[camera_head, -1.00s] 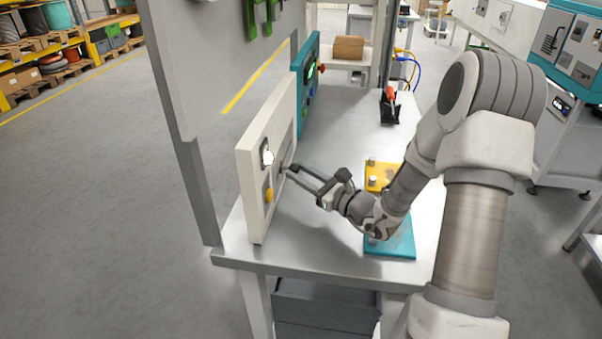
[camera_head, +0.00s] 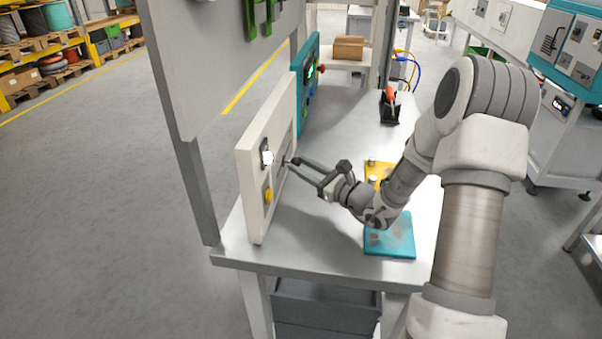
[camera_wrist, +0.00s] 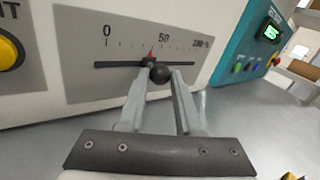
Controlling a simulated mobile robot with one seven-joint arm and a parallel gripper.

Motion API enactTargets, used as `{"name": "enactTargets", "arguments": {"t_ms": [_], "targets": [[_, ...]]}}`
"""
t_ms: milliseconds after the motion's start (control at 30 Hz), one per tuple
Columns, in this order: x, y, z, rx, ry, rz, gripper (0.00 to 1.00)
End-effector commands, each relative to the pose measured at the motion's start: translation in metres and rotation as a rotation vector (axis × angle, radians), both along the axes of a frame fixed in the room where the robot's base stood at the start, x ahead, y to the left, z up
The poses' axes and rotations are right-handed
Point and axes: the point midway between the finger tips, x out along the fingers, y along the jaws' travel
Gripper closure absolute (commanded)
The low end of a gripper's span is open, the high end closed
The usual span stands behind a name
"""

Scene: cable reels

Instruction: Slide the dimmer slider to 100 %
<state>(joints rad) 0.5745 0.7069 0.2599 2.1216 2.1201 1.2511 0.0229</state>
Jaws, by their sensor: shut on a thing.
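The dimmer slider has a round dark knob (camera_wrist: 160,74) with a red pointer, on a horizontal slot (camera_wrist: 118,64) under a printed scale marked 0, 50 and 100 %. The pointer stands a little left of the 50 mark. My gripper (camera_wrist: 161,80) is shut on the knob, with one finger on each side of it. In the head view my gripper (camera_head: 288,163) reaches the face of the white control panel (camera_head: 252,190); the knob is too small to make out there.
A yellow button (camera_wrist: 8,52) is left of the scale. A teal panel (camera_head: 309,85) stands behind the white one. A teal plate (camera_head: 400,240) and a yellow plate (camera_head: 373,172) lie on the bench under my arm. A black holder (camera_head: 389,108) stands farther back.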

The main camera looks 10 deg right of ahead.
Motion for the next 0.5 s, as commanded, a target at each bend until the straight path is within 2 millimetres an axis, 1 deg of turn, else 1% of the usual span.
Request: {"name": "enactTargets", "arguments": {"t_ms": [33,300,400,500], "targets": [[0.011,-0.005,-0.001,-0.001,-0.004,-0.002,1.0],[0.059,-0.025,-0.001,-0.001,-0.003,-0.001,1.0],[0.073,-0.03,-0.001,0.0,-0.003,-0.001,1.0],[0.083,-0.034,-0.001,-0.002,-0.001,0.0,1.0]]}}
